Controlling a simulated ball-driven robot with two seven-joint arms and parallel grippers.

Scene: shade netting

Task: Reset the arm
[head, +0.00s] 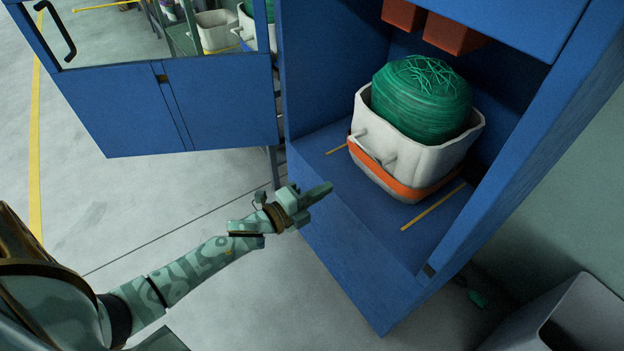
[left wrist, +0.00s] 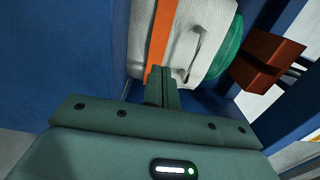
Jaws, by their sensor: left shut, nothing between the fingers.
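My left gripper (head: 318,191) is at the front of the blue cabinet (head: 335,261), near the edge of its floor. Its fingers are shut and empty, and they also show in the left wrist view (left wrist: 163,80). A white bin (head: 437,164) with an orange band stands inside the cabinet, beyond the fingertips and apart from them in the head view. A green netting bundle (head: 417,98) fills the bin. The bin's side (left wrist: 205,20) and handle show in the left wrist view. My right gripper is not in view.
The cabinet's blue door (head: 170,105) with a glass pane stands open at the left. Orange-red boxes (head: 455,33) are above the bin. A grey container (head: 580,315) stands at the lower right. Concrete floor (head: 120,200) left of the cabinet is clear.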

